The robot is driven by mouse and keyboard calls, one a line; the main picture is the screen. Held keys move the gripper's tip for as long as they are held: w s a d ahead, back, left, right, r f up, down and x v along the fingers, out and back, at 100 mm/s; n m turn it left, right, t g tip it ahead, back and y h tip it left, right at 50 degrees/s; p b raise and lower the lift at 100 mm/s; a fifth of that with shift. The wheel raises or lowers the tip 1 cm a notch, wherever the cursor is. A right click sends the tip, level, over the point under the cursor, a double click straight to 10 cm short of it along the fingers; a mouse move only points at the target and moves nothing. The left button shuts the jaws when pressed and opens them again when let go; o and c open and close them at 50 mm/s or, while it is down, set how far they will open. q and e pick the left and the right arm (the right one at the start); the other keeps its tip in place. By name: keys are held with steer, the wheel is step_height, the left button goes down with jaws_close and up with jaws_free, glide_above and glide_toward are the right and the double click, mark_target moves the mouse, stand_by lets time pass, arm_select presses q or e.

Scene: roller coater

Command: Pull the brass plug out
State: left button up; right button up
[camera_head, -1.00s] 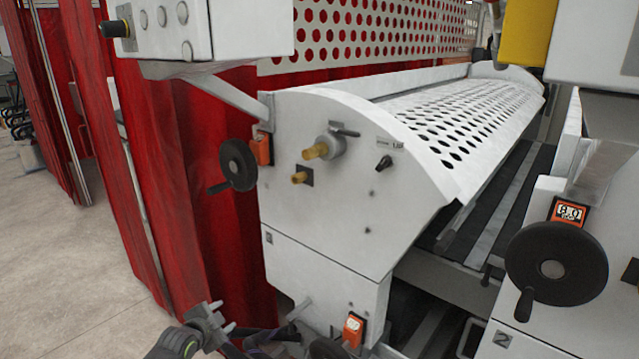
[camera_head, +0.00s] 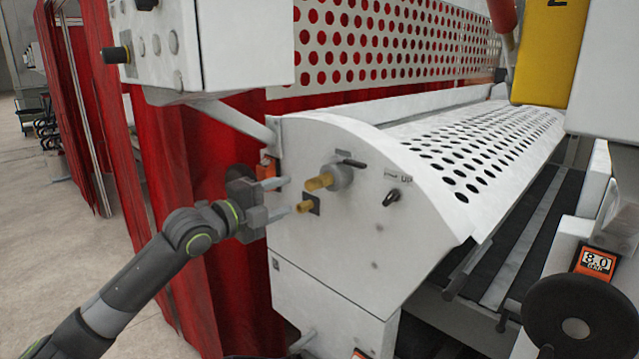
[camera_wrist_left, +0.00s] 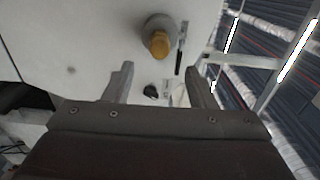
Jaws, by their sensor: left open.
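Two brass pieces stick out of the white end panel of the machine. The larger brass plug (camera_head: 319,183) sits in a round grey collar with a dark lever. The smaller brass piece (camera_head: 305,206) sits on a dark square plate just below it; I cannot tell which one the task names. My left gripper (camera_head: 283,196) is open and empty, to the left of both, with its fingers pointing towards them. In the left wrist view the larger plug (camera_wrist_left: 160,44) shows beyond the open fingers (camera_wrist_left: 160,83). My right gripper is not in view.
A black switch (camera_head: 391,197) sits right of the plugs on the end panel (camera_head: 345,245). A grey control box (camera_head: 165,45) hangs above left. A red curtain (camera_head: 205,150) is behind my left arm. A black handwheel (camera_head: 578,318) stands at lower right.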

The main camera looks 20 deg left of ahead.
mark_target(308, 187)
arm_select(q)
steer(key=b+x, duration=0.1)
steer(key=x, duration=0.6)
steer(key=shift+f, duration=0.1)
steer(key=shift+b+x, duration=0.4)
steer(key=shift+x, duration=0.6)
steer(key=shift+b, duration=0.3)
stand_by(0.7)
steer(key=shift+c, duration=0.3)
jaws_close()
steer(key=shift+s+a, duration=0.1)
steer(key=shift+s, duration=0.05)
